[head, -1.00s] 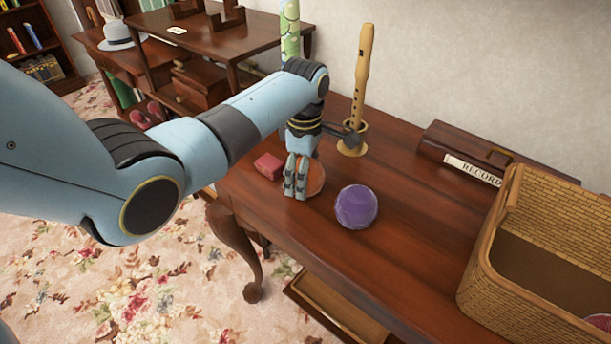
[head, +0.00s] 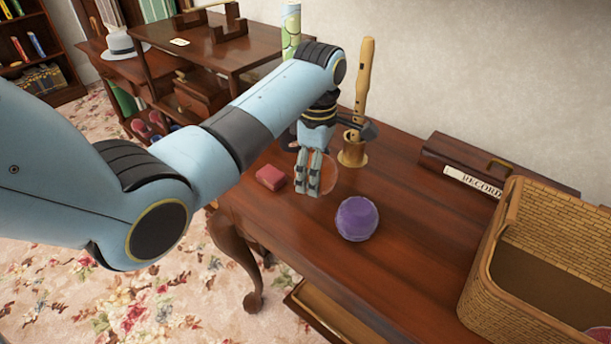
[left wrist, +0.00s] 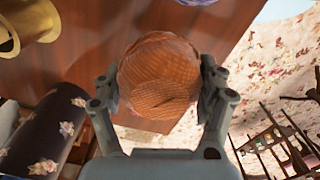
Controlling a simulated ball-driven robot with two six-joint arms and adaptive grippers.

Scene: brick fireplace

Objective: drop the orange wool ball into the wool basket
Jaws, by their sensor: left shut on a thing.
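My left gripper (head: 312,180) is shut on the orange wool ball (left wrist: 160,80), which sits between the two fingers in the left wrist view. In the head view the ball (head: 329,175) is mostly hidden behind the fingers. It is over the table, close to its left end, and appears raised a little above the top. The wool basket (head: 475,290) is a woven wicker box at the right of the head view, well apart from the gripper. A reddish thing (head: 601,336) shows inside it at the picture's edge. My right gripper is not in view.
A purple ball (head: 357,218) lies on the table (head: 420,215) between gripper and basket. A small red block (head: 270,177) lies left of the gripper. A wooden recorder (head: 364,90) stands in a holder (head: 353,153) just behind it. A dark recorder case (head: 450,158) lies by the wall.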

